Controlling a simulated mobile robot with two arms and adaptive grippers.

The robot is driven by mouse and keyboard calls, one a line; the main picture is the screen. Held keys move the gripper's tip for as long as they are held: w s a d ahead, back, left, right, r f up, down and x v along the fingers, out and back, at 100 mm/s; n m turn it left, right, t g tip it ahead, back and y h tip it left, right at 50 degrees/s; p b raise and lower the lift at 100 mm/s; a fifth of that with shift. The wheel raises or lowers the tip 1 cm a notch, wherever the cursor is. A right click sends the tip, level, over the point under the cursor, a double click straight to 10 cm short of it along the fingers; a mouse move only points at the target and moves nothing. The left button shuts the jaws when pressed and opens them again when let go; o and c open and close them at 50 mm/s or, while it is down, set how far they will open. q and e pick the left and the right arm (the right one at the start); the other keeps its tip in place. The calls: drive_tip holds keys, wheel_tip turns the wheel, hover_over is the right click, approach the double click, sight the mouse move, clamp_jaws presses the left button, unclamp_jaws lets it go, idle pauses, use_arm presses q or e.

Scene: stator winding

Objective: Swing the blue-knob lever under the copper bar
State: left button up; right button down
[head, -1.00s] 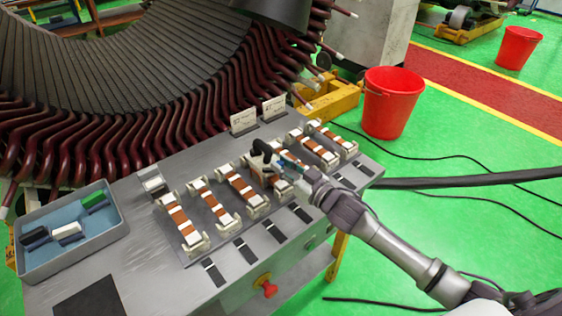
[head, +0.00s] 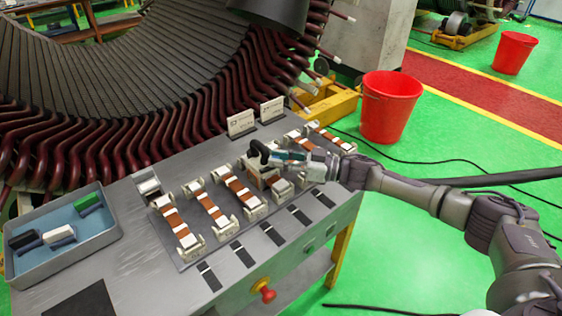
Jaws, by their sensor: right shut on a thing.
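Several copper bars lie in a row of cream clamps on the grey bench; one clear copper bar (head: 208,207) is left of my gripper. My right gripper (head: 268,158) reaches in from the right, over a clamp in the middle of the row. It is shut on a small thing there. A blue-green patch (head: 291,156) shows at the fingers; I cannot tell whether it is the lever's knob. The lever itself is mostly hidden by the gripper, so its angle to the copper bar under it cannot be seen. My left gripper is out of view.
A blue-grey tray (head: 14,277) with black, white and green blocks stands at the left. Two white cards (head: 241,122) stand behind the row. A red stop button (head: 267,294) is on the bench front. The large stator (head: 110,85) fills the back.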

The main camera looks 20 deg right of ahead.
idle(0.3)
drive_tip(key=c, duration=1)
unclamp_jaws()
drive_tip(key=shift+a, duration=0.15)
drive_tip(key=v, duration=1.2)
